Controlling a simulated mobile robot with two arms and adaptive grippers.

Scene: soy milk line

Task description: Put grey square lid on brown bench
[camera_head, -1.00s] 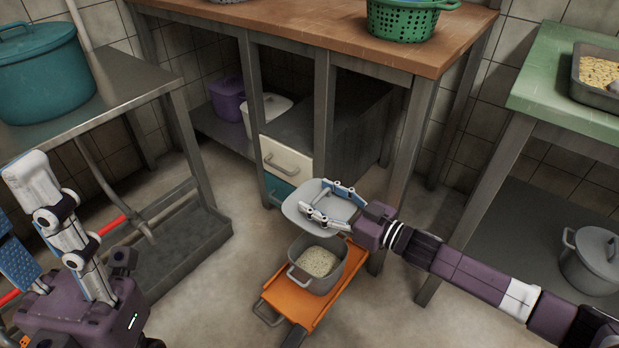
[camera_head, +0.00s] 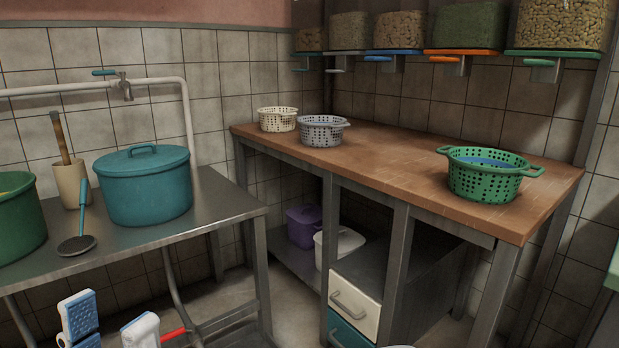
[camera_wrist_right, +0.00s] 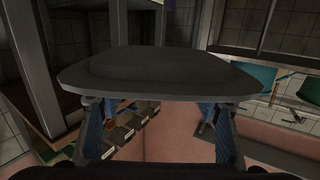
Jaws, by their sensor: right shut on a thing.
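The brown bench (camera_head: 390,172) stands at the back right in the head view, with a wooden top on grey metal legs. The grey square lid (camera_wrist_right: 160,72) fills the upper middle of the right wrist view. My right gripper (camera_wrist_right: 160,128) is shut on it, one finger at each side. That gripper is out of the head view, where a pale sliver at the bottom edge may be the lid. My left gripper (camera_head: 109,326) shows only its fingertips at the lower left of the head view, apart and with nothing between them.
On the bench stand a green colander (camera_head: 484,180) at right, and a grey colander (camera_head: 323,133) and cream colander (camera_head: 277,120) at the far left. The middle of its top is clear. Dispensers hang above. A metal table (camera_head: 150,240) with a teal pot (camera_head: 146,190) stands left.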

